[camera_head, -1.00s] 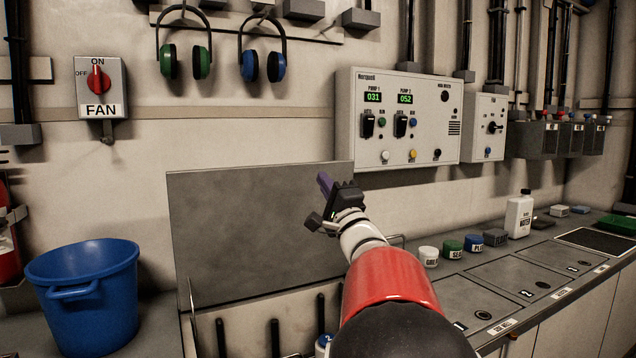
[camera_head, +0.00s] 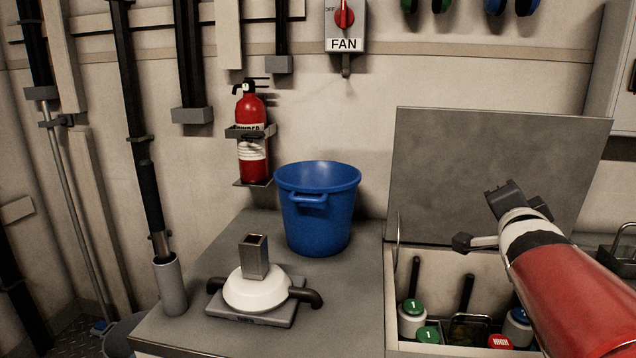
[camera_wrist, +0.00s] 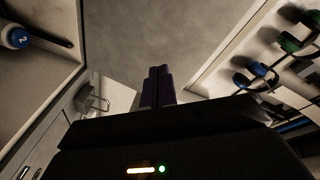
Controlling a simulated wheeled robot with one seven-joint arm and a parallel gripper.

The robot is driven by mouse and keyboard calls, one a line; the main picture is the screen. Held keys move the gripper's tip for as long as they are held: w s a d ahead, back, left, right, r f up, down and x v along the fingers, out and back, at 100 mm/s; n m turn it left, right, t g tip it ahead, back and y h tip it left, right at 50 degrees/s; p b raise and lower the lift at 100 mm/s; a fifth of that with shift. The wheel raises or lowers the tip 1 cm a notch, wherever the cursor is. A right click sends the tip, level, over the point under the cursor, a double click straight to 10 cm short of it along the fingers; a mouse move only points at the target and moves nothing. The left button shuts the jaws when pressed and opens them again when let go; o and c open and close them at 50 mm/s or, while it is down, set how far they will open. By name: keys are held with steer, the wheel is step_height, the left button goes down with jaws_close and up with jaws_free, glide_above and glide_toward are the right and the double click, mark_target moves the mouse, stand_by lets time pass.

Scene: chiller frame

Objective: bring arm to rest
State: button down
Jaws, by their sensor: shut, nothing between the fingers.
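My gripper (camera_head: 503,198) is raised in front of the upright grey lid of an open bin (camera_head: 490,165), at the right of the head view. My red and white arm reaches up to it from the lower right. In the wrist view the two dark purple fingers (camera_wrist: 157,86) lie together, shut, with nothing seen between them. The fingertips are hard to make out in the head view.
Below my gripper the open bin holds green-capped bottles (camera_head: 412,318), a red-capped one (camera_head: 500,342) and dark handles. A blue bucket (camera_head: 318,210) and a white domed fixture (camera_head: 256,290) stand left on the counter. A fire extinguisher (camera_head: 251,135) hangs behind.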

steer(key=s+a+f+n+g+y, duration=0.7)
steer(key=s+a+f+n+g, duration=0.3)
steer(key=s+a+f+n, duration=0.5)
steer(key=s+a+f, duration=0.5)
steer(key=shift+s+a+f+n, duration=0.2)
steer(key=shift+f+n, duration=0.1)
